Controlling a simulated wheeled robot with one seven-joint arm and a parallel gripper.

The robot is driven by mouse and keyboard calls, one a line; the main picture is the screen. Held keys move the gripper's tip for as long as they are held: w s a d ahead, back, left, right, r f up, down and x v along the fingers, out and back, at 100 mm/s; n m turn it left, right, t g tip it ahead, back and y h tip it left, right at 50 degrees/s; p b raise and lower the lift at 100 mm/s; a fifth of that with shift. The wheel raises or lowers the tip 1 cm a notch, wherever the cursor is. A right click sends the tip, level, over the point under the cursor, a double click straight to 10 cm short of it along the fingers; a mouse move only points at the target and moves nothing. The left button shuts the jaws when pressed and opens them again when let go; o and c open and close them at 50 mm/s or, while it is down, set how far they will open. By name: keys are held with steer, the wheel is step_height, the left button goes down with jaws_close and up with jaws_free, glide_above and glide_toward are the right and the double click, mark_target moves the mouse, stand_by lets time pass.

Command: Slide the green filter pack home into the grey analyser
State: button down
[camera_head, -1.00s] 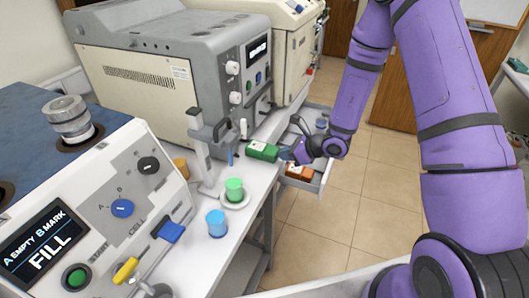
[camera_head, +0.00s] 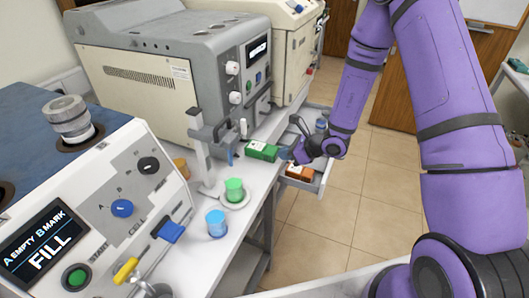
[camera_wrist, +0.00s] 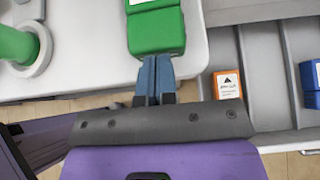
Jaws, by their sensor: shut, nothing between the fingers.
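The green filter pack (camera_head: 262,151) lies on the white bench in front of the grey analyser (camera_head: 200,80), with a white label on its top. Its near end shows at the top of the wrist view (camera_wrist: 156,32); its far end is cut off there. In the head view I cannot tell whether the far end has entered the analyser. My gripper (camera_head: 285,154) is shut and empty at the pack's near end. In the wrist view the closed blue fingertips (camera_wrist: 155,62) meet or almost meet that end face; contact is not certain.
An open drawer (camera_wrist: 265,100) beside the bench holds an orange pack (camera_wrist: 228,85) and a blue pack (camera_wrist: 311,75). A green cup (camera_head: 234,190) on a white dish and a blue cup (camera_head: 216,223) stand nearer on the bench. A grey stand (camera_head: 204,150) is left of the pack.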

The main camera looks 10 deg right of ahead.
mark_target(262, 146)
steer(key=shift+w+a+f, duration=0.1)
steer(key=shift+w+a, duration=0.75)
steer(key=shift+a, duration=0.35)
steer(key=shift+w+a, duration=0.9)
steer(key=shift+a, duration=0.3)
steer(key=shift+w+a+f, duration=0.1)
steer(key=shift+w+a, duration=0.75)
steer(key=shift+a, duration=0.35)
steer(key=shift+d+r, duration=0.1)
steer(key=shift+s+d+f+v, duration=0.1)
steer(key=shift+f+v, duration=0.05)
steer(key=shift+v, duration=1.3)
steer(key=shift+s+d+f+v, duration=0.1)
steer(key=shift+f+v, duration=0.1)
steer(key=shift+v, duration=1.25)
steer(key=shift+d+f+v, duration=0.1)
steer(key=shift+f+v, duration=0.05)
steer(key=shift+v, duration=1.3)
steer(key=shift+r, duration=0.1)
